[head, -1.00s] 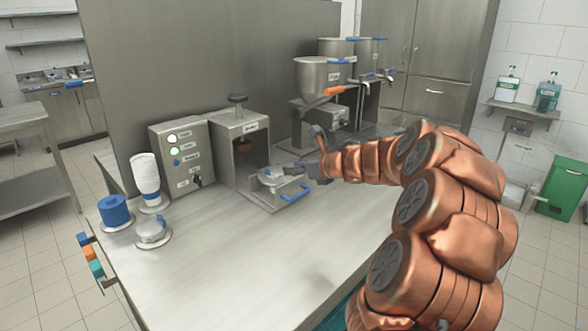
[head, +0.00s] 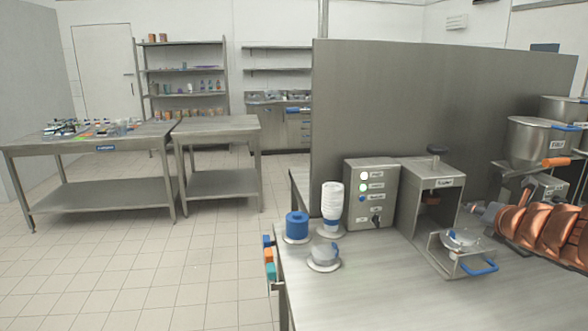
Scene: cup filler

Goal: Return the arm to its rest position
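My copper-coloured arm (head: 548,228) reaches in from the right edge of the head view, low over the steel table. My gripper (head: 484,213) is at its left end, just right of the filling machine's open front and close to the pulled-out tray (head: 462,262) with a blue handle. The gripper is small and partly dark here, so I cannot tell whether its fingers are open or shut. A lidded cup (head: 459,238) sits in the tray. I cannot tell whether the gripper touches it.
A control box (head: 372,192), stacked white cups (head: 332,203), a blue container (head: 297,225) and a lidded cup on a white disc (head: 324,256) stand left of the machine (head: 430,200). A hopper (head: 535,140) stands behind my arm. The floor at left is clear.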

